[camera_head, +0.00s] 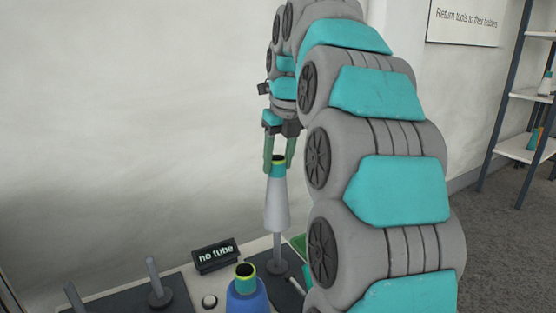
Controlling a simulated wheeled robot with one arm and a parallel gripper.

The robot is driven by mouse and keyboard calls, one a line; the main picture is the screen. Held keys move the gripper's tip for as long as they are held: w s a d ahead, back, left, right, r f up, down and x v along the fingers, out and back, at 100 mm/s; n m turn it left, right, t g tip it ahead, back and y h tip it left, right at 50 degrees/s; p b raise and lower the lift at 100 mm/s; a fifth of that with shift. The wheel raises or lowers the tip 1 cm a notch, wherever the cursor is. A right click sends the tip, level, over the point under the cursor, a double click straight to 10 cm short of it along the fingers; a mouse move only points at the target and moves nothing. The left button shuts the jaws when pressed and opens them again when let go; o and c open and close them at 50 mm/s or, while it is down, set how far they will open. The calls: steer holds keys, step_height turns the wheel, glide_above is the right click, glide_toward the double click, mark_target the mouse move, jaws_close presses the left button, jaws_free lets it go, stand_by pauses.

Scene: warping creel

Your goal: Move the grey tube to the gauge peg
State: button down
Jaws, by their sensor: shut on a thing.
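Directly below the tube, a grey peg (278,249) rises from a round base. The peg's top is hidden, and I cannot tell whether it is inside the tube or behind it. No label marks the gauge peg, so I cannot tell whether this is it.
A blue tube (247,291) with a yellow-green rim stands in front. A black "no tube" sign (215,255) and a round white knob (209,301) are left of it. Bare pegs stand farther left, one on a round base (154,280). Shelves (526,152) are at far right.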

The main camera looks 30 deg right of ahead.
stand_by(0.4)
steer(key=shift+f, duration=0.6)
steer(key=b, duration=0.3)
glide_above(278, 210)
steer(key=w+d, duration=0.1)
steer(key=w, duration=0.1)
steer(key=shift+d+f, duration=0.1)
steer(key=shift+f, duration=2.5)
steer(key=shift+s+b+x, duration=0.2)
steer(key=shift+b+x, duration=0.05)
steer(key=shift+x, duration=0.55)
steer(key=shift+s+b+x, duration=0.2)
steer(key=shift+x, duration=0.55)
steer(key=shift+s+b+x, duration=0.15)
steer(key=shift+b+x, duration=0.1)
steer(key=shift+x, duration=0.55)
steer(key=shift+f, duration=0.2)
steer(key=shift+s+x, duration=0.2)
steer(key=shift+x, duration=0.65)
steer(key=shift+f, duration=0.1)
